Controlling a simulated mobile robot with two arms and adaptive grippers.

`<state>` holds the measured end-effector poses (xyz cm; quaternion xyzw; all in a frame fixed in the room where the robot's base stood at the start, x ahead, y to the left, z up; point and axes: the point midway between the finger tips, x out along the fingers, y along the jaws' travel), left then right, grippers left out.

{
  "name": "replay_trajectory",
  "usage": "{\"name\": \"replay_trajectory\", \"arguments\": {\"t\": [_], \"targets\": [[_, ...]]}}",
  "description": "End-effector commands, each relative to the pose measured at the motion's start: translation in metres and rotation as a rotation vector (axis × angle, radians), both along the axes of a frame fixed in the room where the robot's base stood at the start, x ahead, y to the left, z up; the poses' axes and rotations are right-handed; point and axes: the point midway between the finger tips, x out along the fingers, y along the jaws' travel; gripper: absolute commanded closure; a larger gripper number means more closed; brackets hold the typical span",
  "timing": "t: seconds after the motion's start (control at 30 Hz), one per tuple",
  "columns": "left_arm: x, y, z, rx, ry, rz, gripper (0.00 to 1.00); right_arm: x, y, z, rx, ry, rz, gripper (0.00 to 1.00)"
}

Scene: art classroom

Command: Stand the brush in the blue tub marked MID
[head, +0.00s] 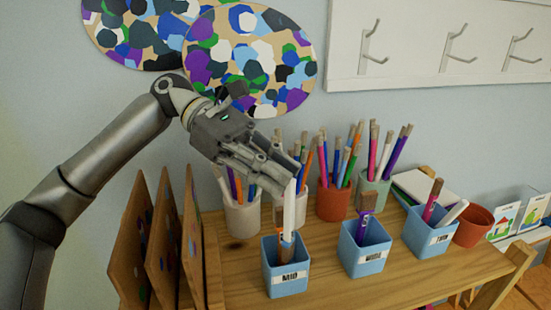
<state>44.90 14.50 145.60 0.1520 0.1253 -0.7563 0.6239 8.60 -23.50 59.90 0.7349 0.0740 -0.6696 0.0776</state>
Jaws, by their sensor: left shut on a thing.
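The blue tub marked MID (288,284) stands on the wooden shelf top, near its front left. My left gripper (288,180) is above the tub, fingers pointing down to the right, shut on the upper end of the brush (289,211). The brush is near upright, with a pale handle and a brownish lower end. Its lower end shows within the outline of the tub's mouth; I cannot tell how deep it is or whether it touches the tub. My right gripper is not in view.
Two more labelled blue tubs, one in the middle (362,262) and one at right (427,242), hold brushes. Behind are pots of pencils, white (242,219) and terracotta (334,204). Upright boards (133,245) stand at left. An empty-looking terracotta pot (473,228) is at right.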

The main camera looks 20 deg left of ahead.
Motion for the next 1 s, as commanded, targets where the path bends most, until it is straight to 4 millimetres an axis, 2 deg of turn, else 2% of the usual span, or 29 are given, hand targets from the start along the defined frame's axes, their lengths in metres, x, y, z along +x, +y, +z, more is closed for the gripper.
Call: {"name": "replay_trajectory", "arguments": {"t": [0.6,1.0], "targets": [[0.000,0.000,-0.048,0.000,0.001,0.000,1.00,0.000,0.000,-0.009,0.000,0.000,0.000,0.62],[0.000,0.000,-0.058,-0.001,-0.001,0.001,1.00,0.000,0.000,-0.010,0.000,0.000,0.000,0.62]]}}
